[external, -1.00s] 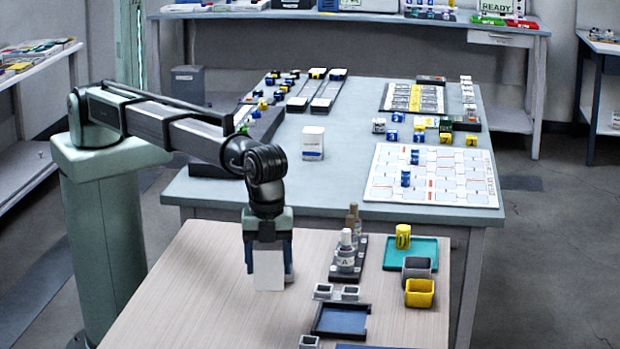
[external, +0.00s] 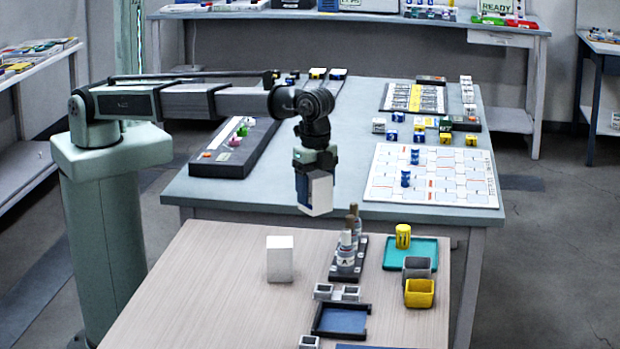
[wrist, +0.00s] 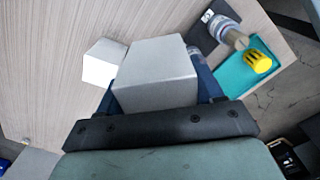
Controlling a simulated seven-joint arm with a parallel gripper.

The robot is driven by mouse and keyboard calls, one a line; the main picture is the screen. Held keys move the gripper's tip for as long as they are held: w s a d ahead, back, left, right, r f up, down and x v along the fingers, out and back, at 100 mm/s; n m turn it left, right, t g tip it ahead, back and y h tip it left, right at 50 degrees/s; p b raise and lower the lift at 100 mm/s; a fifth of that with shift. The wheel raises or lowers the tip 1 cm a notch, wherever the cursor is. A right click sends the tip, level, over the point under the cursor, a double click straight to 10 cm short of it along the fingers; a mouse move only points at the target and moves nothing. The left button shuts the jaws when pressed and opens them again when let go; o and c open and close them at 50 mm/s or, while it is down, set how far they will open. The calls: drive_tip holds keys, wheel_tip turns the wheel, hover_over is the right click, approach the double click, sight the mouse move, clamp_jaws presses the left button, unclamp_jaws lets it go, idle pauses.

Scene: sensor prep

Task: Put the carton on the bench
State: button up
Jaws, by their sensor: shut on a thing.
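My gripper (external: 308,200) is shut on a plain white carton (external: 320,192), raised clear of the surfaces near the front edge of the grey bench (external: 255,196). In the wrist view the held carton (wrist: 155,75) sits between the blue fingers, greyish and slightly tilted. A second white box (external: 280,259) stands upright on the wood-topped table (external: 215,280), apart from my gripper. It also shows in the wrist view (wrist: 102,64), left of the held carton. The bench area behind my gripper is hidden.
On the wooden table are bottles in a dark rack (external: 346,262), a blue tray (external: 342,320), a teal tray (external: 425,250) and a yellow bin (external: 419,293). A white grid board (external: 440,180) lies on the bench's right. A dark rack (external: 235,150) is at its left.

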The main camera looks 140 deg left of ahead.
drive_tip(key=s+a+r+n, duration=0.1)
drive_tip(key=s+a+n, duration=0.55)
drive_tip(key=s, duration=0.85)
drive_tip(key=s+a+r+n, duration=0.1)
drive_tip(key=s+a+n, duration=0.2)
drive_tip(key=s+a, duration=0.95)
drive_tip(key=shift+m, duration=0.25)
drive_tip(key=shift+s+d+f, duration=0.45)
drive_tip(key=shift+f, duration=1.3)
drive_tip(key=shift+s+d+f, duration=0.45)
drive_tip(key=shift+f, duration=1.25)
drive_tip(key=shift+s+d+f, duration=0.45)
drive_tip(key=shift+f, duration=1.3)
drive_tip(key=shift+f, duration=0.15)
drive_tip(key=o, duration=1.1)
wheel_tip(320, 180, up, 12)
drive_tip(key=shift+r, duration=0.15)
